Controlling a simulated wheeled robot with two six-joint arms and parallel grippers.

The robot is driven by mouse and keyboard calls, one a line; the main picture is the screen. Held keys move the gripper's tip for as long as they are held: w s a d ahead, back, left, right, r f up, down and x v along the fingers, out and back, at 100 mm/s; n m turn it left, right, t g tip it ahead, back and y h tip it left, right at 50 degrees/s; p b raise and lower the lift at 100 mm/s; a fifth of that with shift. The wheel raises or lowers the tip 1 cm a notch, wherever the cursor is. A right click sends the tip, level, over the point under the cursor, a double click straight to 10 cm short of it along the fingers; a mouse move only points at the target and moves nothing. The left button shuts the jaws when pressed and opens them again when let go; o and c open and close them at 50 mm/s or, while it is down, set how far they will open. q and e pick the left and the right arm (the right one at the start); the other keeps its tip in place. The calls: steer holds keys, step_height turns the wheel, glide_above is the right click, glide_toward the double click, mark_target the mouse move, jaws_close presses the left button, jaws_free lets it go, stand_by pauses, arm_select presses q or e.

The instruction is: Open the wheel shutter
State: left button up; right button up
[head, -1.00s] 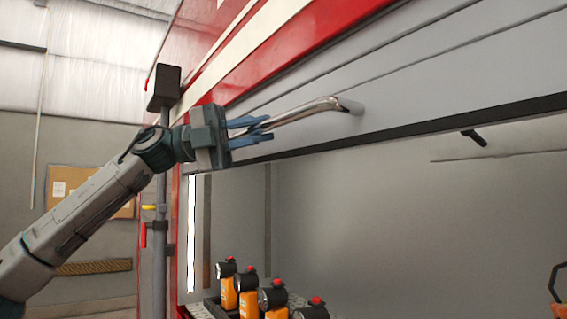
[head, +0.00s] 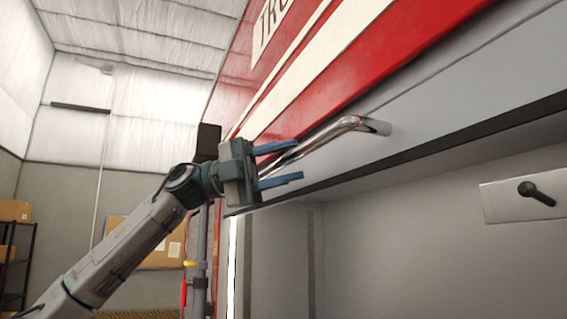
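The grey wheel shutter (head: 440,118) is raised, with its dark lower edge high across the compartment opening. A shiny metal bar handle (head: 335,130) is fixed to the shutter and slants down to the left. My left gripper (head: 298,162) is at the left end of the handle. Its two blue fingers are spread apart, one above the other, and the handle runs behind or between them; I cannot tell whether they touch it. My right gripper is not in view.
The grey compartment (head: 400,225) below the shutter is open, with a panel bearing a black knob (head: 537,193) at the right. A dark post (head: 208,143) stands left of the opening. Shelving with boxes (head: 14,212) is at the far left.

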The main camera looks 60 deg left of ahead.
arm_select(q)
steer(key=shift+s+a+f, duration=0.1)
steer(key=shift+f, duration=0.05)
steer(key=b+v, duration=0.4)
steer(key=v, duration=0.6)
steer(key=shift+s+a, duration=0.15)
steer(key=shift+a, duration=0.05)
stand_by(0.3)
